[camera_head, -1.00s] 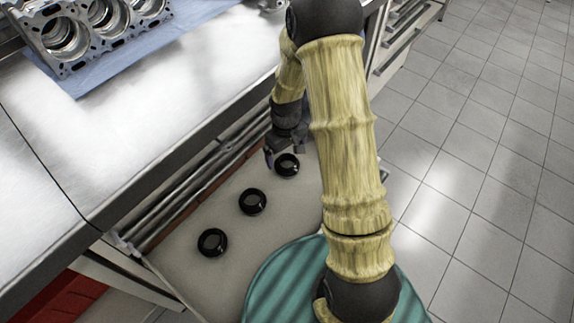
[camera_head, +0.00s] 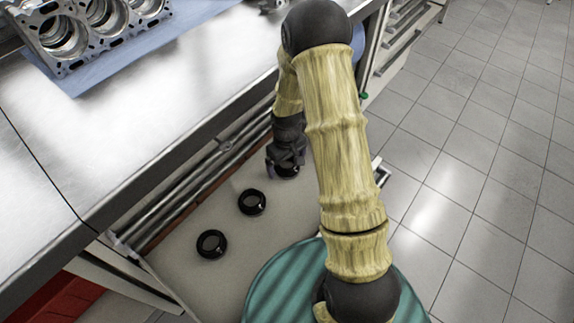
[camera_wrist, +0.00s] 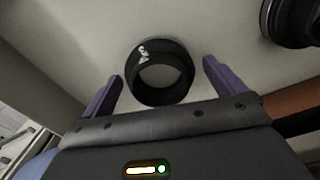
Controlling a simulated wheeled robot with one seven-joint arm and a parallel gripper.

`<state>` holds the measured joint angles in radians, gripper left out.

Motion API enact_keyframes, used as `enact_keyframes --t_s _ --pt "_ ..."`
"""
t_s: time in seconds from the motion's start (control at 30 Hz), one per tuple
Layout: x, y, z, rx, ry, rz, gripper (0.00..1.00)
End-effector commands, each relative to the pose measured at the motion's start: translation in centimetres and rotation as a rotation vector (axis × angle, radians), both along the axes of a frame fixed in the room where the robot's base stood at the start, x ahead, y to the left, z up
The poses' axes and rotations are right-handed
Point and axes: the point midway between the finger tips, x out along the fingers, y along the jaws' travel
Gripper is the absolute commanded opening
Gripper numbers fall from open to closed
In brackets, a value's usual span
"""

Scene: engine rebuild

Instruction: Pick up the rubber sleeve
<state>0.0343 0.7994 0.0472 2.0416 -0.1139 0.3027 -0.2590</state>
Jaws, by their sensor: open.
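A black rubber sleeve (camera_wrist: 160,72), a short ring, lies on the pale drawer floor in the wrist view. It is between the two purple fingers of my gripper (camera_wrist: 161,80), which is open with a gap on each side of the sleeve. In the head view my gripper (camera_head: 285,168) is low over the far end of the drawer and mostly hides this sleeve. Two more black sleeves lie in the drawer, one in the middle (camera_head: 252,202) and one nearer (camera_head: 211,244). Part of another black ring (camera_wrist: 290,22) shows at the wrist view's upper right.
The open drawer (camera_head: 185,275) juts out below the steel worktop (camera_head: 150,110). An engine block (camera_head: 70,35) stands on a blue cloth on the worktop. The worktop edge runs close to the left of my gripper. Tiled floor (camera_head: 470,180) is clear to the right.

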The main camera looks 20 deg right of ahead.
Motion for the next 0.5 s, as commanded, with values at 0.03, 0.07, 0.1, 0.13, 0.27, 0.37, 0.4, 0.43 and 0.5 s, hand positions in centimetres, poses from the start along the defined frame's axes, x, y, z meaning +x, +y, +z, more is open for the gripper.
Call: enact_keyframes --t_s 0.03,0.07,0.1,0.13,0.27,0.37,0.4,0.43,0.5 --pt "0.0 0.0 0.01 0.0 0.0 0.0 0.96" --pt "0.0 0.0 0.01 0.0 0.0 0.0 0.96" --pt "0.0 0.01 0.01 0.0 0.0 0.0 0.96" --pt "0.0 0.01 0.01 0.0 0.0 0.0 0.96" --pt "0.0 0.01 0.01 0.0 0.0 0.0 0.74" --pt "0.0 0.01 0.02 0.0 0.0 0.0 0.54" --pt "0.0 0.01 0.02 0.0 0.0 0.0 0.47" --pt "0.0 0.01 0.02 0.0 0.0 0.0 0.47" --pt "0.0 0.01 0.02 0.0 0.0 0.0 0.47"
